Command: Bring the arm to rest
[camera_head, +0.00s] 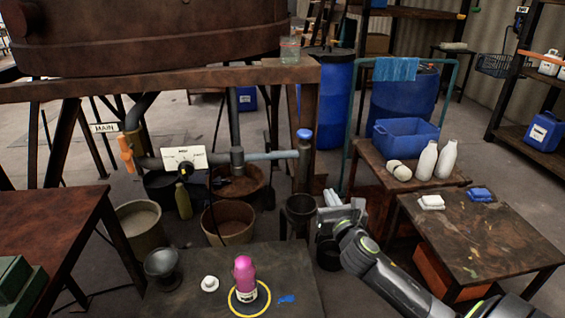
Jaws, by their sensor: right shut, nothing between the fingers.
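My right arm comes in from the lower right, and its black links cross in front of the right-hand table. My right gripper (328,203) is shut and empty. It is held over the back right edge of the low front table (210,302), beside a dark cylindrical pot (299,212). Its fingers show as pale grey bars, and what lies right behind them is partly hidden. My left gripper is not in view.
A pink bottle (244,275) stands inside a yellow ring on the front table, near a white lid (210,284). A stained table (490,240) holds a white item (431,202) and a blue item (481,194). Buckets and pipes crowd the left floor.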

